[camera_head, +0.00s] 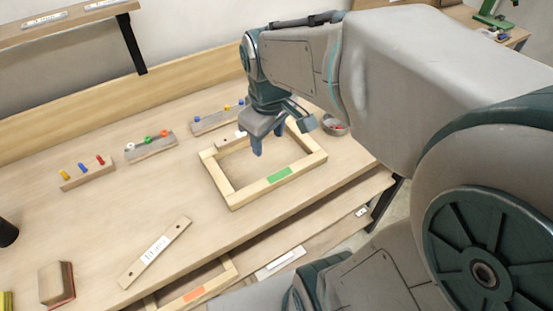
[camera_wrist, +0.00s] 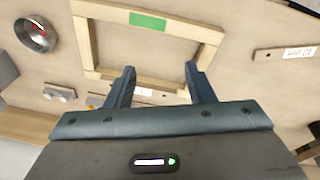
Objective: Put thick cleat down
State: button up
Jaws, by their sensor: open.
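A wooden frame (camera_head: 218,177) with a green label lies flat on the workbench. A cleat with a white label (camera_head: 225,141) lies at the frame's far side, partly hidden by my gripper; it also shows in the wrist view (camera_wrist: 125,97) beyond the gap between my fingers. I cannot read its label or tell whether it touches the frame. Another labelled cleat (camera_head: 155,253) lies alone at the front left of the bench and appears at the right in the wrist view (camera_wrist: 284,53). My gripper (camera_head: 258,150) is above the frame, fingers pointing down, open and empty (camera_wrist: 160,82).
Three peg strips, one with yellow, blue and red pegs (camera_head: 88,176), stand along the back. A round bowl (camera_head: 333,125) sits right of the frame. A block (camera_head: 56,283) is at the front left. A lower shelf holds an orange-labelled frame (camera_head: 194,294). Bare bench (camera_head: 150,205) lies left of the frame.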

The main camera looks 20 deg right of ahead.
jog(key=s+f+m, duration=0.2)
jog(key=s+m, duration=0.3)
jog(key=s, duration=0.2)
jog(key=shift+f+m+t, duration=0.3)
jog(key=shift+m+t, duration=0.1)
jog(key=shift+r, duration=0.15)
dwell(0.5)
